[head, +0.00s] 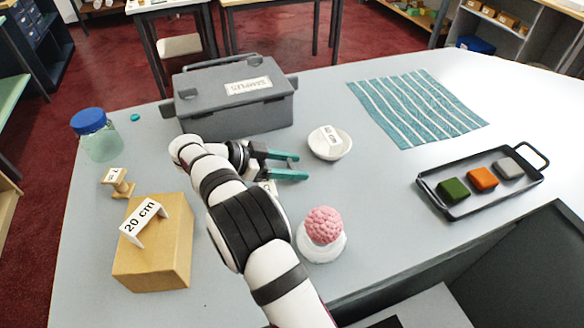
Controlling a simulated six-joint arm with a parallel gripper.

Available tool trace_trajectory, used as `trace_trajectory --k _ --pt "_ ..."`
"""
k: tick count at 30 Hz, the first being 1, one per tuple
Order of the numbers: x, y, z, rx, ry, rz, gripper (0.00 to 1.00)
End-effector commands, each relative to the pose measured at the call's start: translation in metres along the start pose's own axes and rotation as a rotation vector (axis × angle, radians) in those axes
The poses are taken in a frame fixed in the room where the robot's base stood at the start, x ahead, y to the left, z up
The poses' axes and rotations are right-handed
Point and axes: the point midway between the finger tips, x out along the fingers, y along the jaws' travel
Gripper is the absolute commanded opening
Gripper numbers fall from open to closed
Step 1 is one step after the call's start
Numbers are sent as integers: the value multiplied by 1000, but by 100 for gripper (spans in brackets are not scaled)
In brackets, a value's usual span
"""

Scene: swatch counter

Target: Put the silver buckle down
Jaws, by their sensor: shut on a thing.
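My gripper (294,165) has two teal fingers and is over the middle of the counter, left of and below the white dish. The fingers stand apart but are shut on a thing. I cannot make out the silver buckle in the gap between them, and it does not show clearly anywhere else. My arm hides part of the counter below the gripper. A white label (268,187) with dark print shows partly, just beneath the fingers.
A white dish (341,152) holds a labelled piece, close right of the fingers. A grey case (190,90) stands behind. A pink knobbly ball (324,224) sits on a white base in front. Right are a striped cloth (410,105) and black tray (462,211). Counter between dish and tray is clear.

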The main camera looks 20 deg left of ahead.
Motion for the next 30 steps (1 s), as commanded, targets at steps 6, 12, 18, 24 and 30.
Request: trace_trajectory --k 6,12,18,24,30 --pt "-2 0 -3 1 0 0 0" --pt "-15 0 -27 3 -2 -2 0" --pt "-8 19 -64 1 -1 1 0" --pt "12 50 -107 2 -1 0 0" --pt "24 69 -135 -2 0 -6 0"
